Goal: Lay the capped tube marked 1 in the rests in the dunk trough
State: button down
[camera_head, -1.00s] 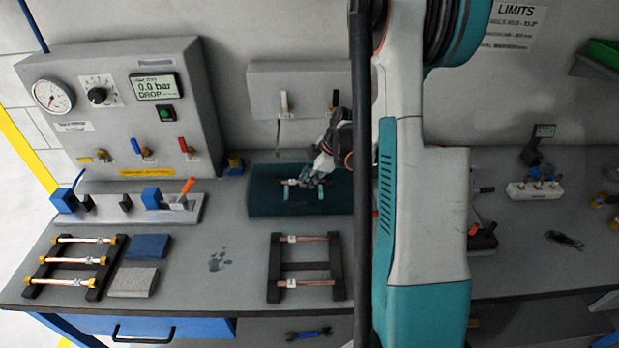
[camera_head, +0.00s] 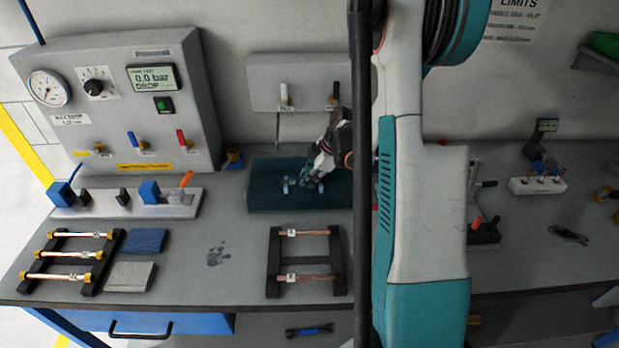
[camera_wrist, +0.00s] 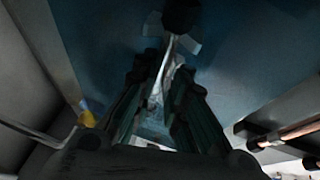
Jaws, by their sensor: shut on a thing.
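The dunk trough (camera_head: 265,198) is a dark teal basin at the back middle of the bench. My gripper (camera_head: 316,180) reaches down into it from the right. Light blue rests (camera_head: 286,185) show in the trough beside my fingers. My gripper is shut on the capped tube, which is mostly hidden by my fingers and the dark trough; its mark cannot be read. In the wrist view, my two dark fingers (camera_wrist: 160,95) converge over the blue trough floor (camera_wrist: 100,35), with a pale, blurred shape between them.
A rack (camera_head: 274,262) with two copper tubes stands in front of the trough. Another rack (camera_head: 95,262) with brass-ended tubes is at left, beside blue and grey pads. The test panel (camera_head: 115,110) stands behind. A grey wall box (camera_head: 300,75) hangs behind the trough.

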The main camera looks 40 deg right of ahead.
jog(key=shift+f, duration=0.2)
jog(key=c, duration=1.5)
grip_release()
jog(key=shift+c, duration=0.2)
jog(key=v, duration=1.2)
